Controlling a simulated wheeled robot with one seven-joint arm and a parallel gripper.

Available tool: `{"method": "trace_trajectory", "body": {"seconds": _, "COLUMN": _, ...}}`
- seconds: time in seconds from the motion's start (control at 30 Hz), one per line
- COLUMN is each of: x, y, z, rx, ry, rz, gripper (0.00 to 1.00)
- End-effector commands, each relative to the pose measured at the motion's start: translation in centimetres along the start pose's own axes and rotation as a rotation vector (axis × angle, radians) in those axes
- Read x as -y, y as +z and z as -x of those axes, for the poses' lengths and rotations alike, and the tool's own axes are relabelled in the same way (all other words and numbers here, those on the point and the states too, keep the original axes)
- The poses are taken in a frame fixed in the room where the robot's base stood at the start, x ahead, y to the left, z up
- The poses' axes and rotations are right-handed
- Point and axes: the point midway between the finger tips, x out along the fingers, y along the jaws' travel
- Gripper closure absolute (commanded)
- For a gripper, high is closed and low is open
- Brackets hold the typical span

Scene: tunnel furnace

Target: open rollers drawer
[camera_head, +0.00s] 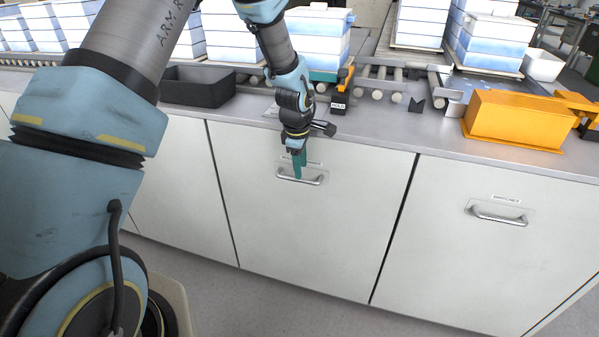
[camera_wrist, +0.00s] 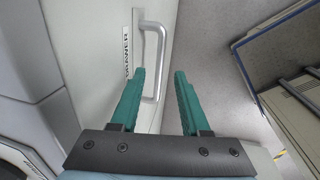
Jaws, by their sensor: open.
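The drawer front (camera_head: 310,220) is a white panel below the counter, flush with its neighbours. Its metal bar handle (camera_head: 300,178) runs across near the top. In the wrist view the handle (camera_wrist: 157,62) runs up from between the two teal fingers, with a label partly reading "DRAWER" (camera_wrist: 127,58) beside it. My gripper (camera_head: 299,175) points down at the handle in the head view. In the wrist view my gripper (camera_wrist: 160,75) is open, with the handle between its fingers, nearer the left one. I cannot tell whether a finger touches it.
Another white front with its own handle (camera_head: 498,216) is at the right. On the counter (camera_head: 385,138) stand a black bin (camera_head: 198,87), an orange box (camera_head: 515,120) and rollers (camera_head: 400,82) with white-blue stacks behind. The floor (camera_head: 290,308) before the drawers looks clear.

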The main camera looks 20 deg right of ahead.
Motion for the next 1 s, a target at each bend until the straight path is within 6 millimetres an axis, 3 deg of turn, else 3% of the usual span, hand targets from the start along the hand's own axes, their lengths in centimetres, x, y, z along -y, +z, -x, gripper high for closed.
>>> {"method": "trace_trajectory", "body": {"seconds": 0.1, "x": 0.1, "y": 0.0, "z": -1.9, "rx": 0.0, "ry": -0.003, "rz": -0.001, "gripper": 0.54}}
{"method": "trace_trajectory", "body": {"seconds": 0.3, "x": 0.0, "y": 0.0, "z": -3.7, "rx": 0.0, "ry": 0.0, "rz": 0.0, "gripper": 0.54}}
{"method": "trace_trajectory", "body": {"seconds": 0.67, "x": 0.0, "y": 0.0, "z": -4.1, "rx": 0.0, "ry": 0.001, "rz": -0.001, "gripper": 0.55}}
{"method": "trace_trajectory", "body": {"seconds": 1.0, "x": 0.0, "y": 0.0, "z": -4.1, "rx": 0.0, "ry": 0.001, "rz": -0.001, "gripper": 0.93}}
